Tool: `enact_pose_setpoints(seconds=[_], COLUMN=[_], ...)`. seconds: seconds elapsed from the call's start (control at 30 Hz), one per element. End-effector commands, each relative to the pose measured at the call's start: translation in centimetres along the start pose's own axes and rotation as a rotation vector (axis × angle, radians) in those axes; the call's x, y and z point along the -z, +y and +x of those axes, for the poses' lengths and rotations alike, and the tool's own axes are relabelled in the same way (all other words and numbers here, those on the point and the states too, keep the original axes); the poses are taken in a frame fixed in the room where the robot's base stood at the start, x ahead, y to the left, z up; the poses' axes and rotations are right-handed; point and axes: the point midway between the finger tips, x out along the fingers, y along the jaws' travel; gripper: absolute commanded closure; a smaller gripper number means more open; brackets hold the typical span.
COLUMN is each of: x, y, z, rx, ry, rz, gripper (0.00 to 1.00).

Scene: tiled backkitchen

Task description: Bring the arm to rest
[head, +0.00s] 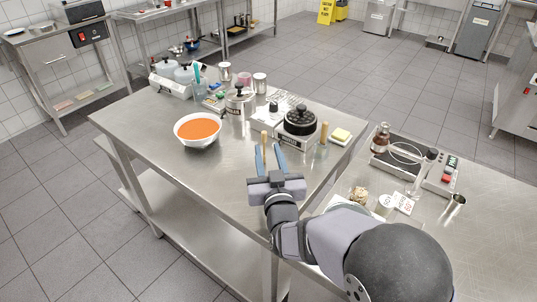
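My gripper (269,148) is over the near part of the steel table (225,175). Its two blue fingers point away from me with a gap between them, and I see nothing held. A small wooden piece (264,137) shows just beyond the fingertips; I cannot tell how near it is to them. My arm reaches in from the lower right.
A white bowl of orange soup (198,130) stands left of my gripper. A glass flask (380,138) and several small items stand on the right-hand table (490,200).

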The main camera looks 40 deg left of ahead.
Motion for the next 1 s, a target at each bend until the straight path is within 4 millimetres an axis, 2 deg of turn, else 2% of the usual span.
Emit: enact_pose_setpoints(seconds=[0.27,0.43,0.57,0.63,0.77,0.8,0.87,0.9,0.97,1.0], x=[0.2,2.0,5.0,4.8,4.9,4.9,5.0,5.0,5.1,5.2], y=[0.1,1.7,4.7,8.6,15.3,17.4,20.2,21.8,24.0,25.2], z=[0.0,0.1,0.0,-1.2,-5.0,-6.7,-9.7,-11.9,-15.4,-17.9], rx=[-0.001,-0.015,-0.042,-0.085,-0.167,-0.197,-0.240,-0.270,-0.312,-0.342], ry=[-0.001,-0.032,-0.097,-0.201,-0.406,-0.474,-0.577,-0.646,-0.748,-0.814], rz=[0.001,0.013,0.035,0.041,0.070,0.085,0.112,0.133,0.167,0.194], gripper=[0.70,0.70,0.70,0.70,0.70,0.70,0.70,0.70,0.70,0.70])
